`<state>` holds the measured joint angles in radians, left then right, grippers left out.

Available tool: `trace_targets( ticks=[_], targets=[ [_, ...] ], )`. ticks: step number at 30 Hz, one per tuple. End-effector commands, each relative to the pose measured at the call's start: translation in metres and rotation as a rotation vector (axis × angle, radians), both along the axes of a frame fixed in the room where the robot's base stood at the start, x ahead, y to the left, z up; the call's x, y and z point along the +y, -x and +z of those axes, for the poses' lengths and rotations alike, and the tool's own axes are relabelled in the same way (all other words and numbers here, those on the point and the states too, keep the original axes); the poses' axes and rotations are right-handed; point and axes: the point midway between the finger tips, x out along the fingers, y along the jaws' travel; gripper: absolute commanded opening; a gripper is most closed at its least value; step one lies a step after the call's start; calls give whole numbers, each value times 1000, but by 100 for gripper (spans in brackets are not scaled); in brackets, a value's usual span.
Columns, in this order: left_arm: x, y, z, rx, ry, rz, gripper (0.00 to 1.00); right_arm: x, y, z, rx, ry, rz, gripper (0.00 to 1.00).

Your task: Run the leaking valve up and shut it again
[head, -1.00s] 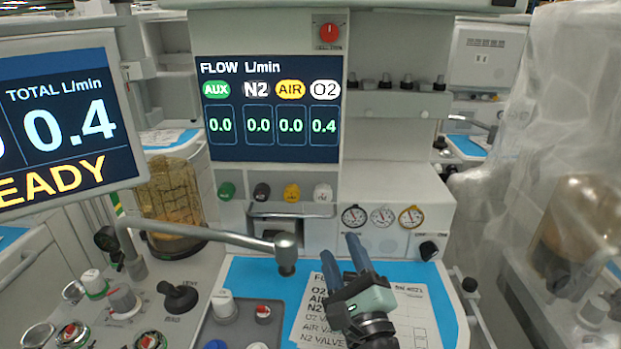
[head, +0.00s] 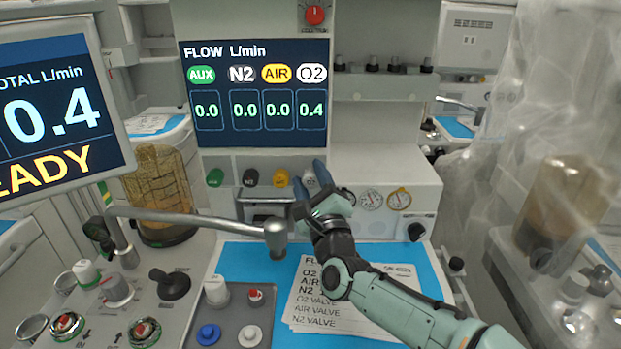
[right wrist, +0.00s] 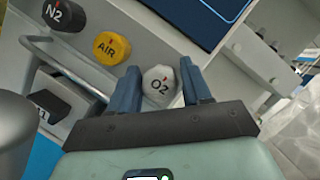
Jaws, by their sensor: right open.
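The flow display (head: 255,95) reads AUX 0.0, N2 0.0, AIR 0.0 and O2 0.4. Below it is a row of knobs: green (head: 215,178), black N2 (head: 250,177), yellow AIR (head: 281,177) and white O2 (head: 310,179). In the right wrist view, the O2 knob (right wrist: 159,86) sits between the two blue fingers of my right gripper (right wrist: 162,88), which is open. I cannot tell whether either finger touches the knob. In the head view my right gripper (head: 308,186) partly covers the O2 knob. My left gripper is not in view.
A metal rail (head: 265,192) runs in front of the knobs. A jointed metal arm (head: 190,218) reaches over the worktop from the left. Paper sheets (head: 300,308) lie on the blue mat (head: 245,262). Gauges (head: 398,199) are right of the knobs.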

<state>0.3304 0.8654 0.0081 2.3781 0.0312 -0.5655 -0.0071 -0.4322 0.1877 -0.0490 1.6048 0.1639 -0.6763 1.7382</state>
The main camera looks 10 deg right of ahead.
Motion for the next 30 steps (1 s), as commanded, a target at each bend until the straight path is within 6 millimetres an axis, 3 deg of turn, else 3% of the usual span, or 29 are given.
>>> trace_targets(
  ticks=[9,10,13,14,23,30],
  targets=[
    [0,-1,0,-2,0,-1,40,0,-3,1,0,0,0,48],
    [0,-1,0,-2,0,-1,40,0,-3,1,0,0,0,45],
    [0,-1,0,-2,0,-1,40,0,-3,1,0,0,0,13],
    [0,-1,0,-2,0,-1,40,0,-2,1,0,0,0,10],
    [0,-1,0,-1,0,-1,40,0,-2,1,4,27,0,10],
    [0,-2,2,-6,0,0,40,0,-2,1,28,144,-1,10]
  ],
)
